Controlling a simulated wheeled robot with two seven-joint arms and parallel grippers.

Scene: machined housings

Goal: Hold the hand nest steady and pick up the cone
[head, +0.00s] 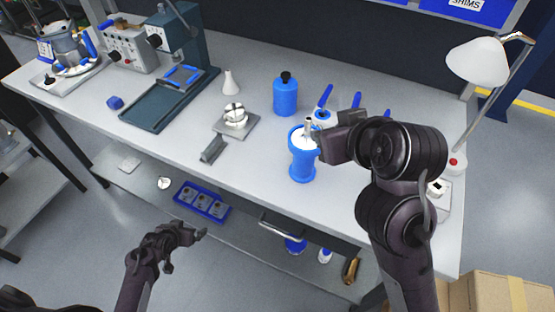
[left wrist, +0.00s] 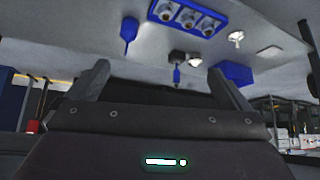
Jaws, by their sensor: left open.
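A small white cone-shaped piece (head: 231,84) stands upright on the bench, behind a grey square plate with a round silver fixture, which looks like the hand nest (head: 250,128). Neither is clear in the left wrist view. My left gripper (head: 200,234) is open and empty, low in front of the bench, well short of both. Its two spread fingers show in the left wrist view (left wrist: 158,72). My right gripper (head: 314,137) is at the rim of a blue cup (head: 303,170) with white contents. Its fingertips are too hidden to tell whether they are shut.
A blue bottle (head: 285,97) stands right of the cone. A grey angled block (head: 212,150) lies near the front edge. A press (head: 180,50) stands at the back left, a lamp (head: 478,62) at the right. A blue tray (head: 187,205) sits on the lower shelf.

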